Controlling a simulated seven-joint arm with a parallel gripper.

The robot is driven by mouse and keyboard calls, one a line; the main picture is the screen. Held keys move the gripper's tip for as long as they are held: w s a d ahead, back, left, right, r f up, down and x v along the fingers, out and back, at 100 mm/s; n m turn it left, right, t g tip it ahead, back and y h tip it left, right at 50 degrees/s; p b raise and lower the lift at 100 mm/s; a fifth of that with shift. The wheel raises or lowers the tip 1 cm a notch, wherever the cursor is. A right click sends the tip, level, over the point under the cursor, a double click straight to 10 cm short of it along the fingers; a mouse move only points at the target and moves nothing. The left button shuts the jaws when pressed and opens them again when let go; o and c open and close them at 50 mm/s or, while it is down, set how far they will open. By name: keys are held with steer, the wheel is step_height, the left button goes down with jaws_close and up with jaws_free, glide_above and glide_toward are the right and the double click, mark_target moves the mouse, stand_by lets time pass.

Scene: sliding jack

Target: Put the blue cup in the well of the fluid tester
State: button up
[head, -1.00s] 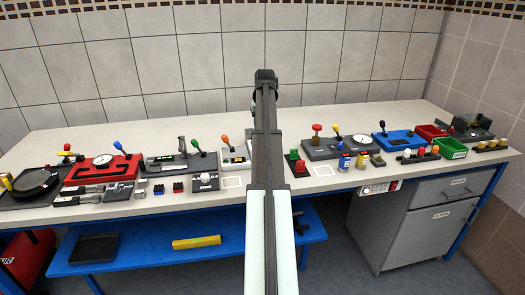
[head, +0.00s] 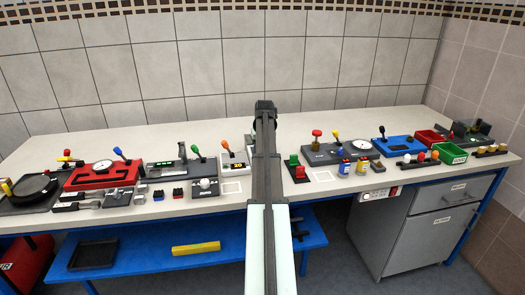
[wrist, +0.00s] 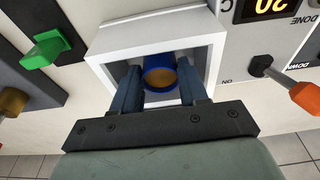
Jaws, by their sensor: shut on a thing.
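The blue cup (wrist: 146,55) shows in the wrist view, with an orange-brown inside. My gripper (wrist: 161,80) is shut on it, one dark finger on each side. Cup and fingertips are within the white, square-walled well (wrist: 102,68) of the fluid tester. I cannot tell whether the cup touches the well floor. The tester's panel (wrist: 228,42), with a lit display and an orange-tipped lever, lies right of the well. In the head view the tester (head: 236,167) stands partly behind my arm, which hides the cup and gripper.
In the wrist view a device with a green knob (wrist: 40,52) sits close left of the well. The orange lever (wrist: 302,95) stands close on the right. In the head view, a red-and-green switch block (head: 296,168) is right of my arm. Several other devices line the bench.

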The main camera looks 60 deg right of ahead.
steer(key=shift+f, duration=0.15)
steer(key=o, duration=1.2)
steer(key=shift+c, duration=0.2)
step_height(320, 180, up, 12)
steer(key=s+a, duration=0.1)
steer(key=shift+s+a, duration=0.35)
